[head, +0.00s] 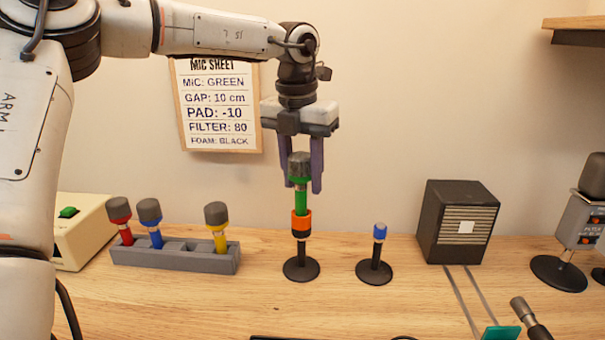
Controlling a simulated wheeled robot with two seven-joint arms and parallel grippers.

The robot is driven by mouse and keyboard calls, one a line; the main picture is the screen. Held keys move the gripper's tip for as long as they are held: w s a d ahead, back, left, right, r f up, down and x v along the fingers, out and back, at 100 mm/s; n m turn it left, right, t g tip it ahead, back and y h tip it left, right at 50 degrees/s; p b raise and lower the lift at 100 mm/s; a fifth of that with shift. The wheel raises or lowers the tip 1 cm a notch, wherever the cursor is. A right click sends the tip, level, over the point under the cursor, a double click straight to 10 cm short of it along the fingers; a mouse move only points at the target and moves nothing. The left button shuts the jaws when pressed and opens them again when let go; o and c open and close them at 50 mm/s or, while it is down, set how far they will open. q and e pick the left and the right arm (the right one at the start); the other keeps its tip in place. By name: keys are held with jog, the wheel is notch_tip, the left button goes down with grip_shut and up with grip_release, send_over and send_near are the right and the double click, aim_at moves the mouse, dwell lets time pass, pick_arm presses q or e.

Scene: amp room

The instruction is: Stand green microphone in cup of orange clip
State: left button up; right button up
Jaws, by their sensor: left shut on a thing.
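The green microphone (300,200) is upright, with a dark grey foam head. My left gripper (301,185) points down and is shut on it around the head. The orange clip (301,222) sits on top of a short black stand with a round base (301,269). The microphone's lower end meets the top of the orange clip in the picture; how deep it sits in the cup is hidden. My right gripper is not in view.
A grey rack (185,256) holds red, blue and yellow microphones at the left. A blue-topped stand (376,262) is close on the right. A black speaker box (457,222) stands further right, near a large microphone (582,220). A mic sheet (217,105) hangs behind.

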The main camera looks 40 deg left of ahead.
pick_arm(q)
jog(key=o, duration=1.3)
jog(key=r, duration=0.7)
jog(key=s+r, duration=0.1)
jog(key=r, duration=0.2)
jog(key=shift+s+d+r, duration=0.1)
jog(key=shift+d+r, duration=0.05)
jog(key=shift+d, duration=0.05)
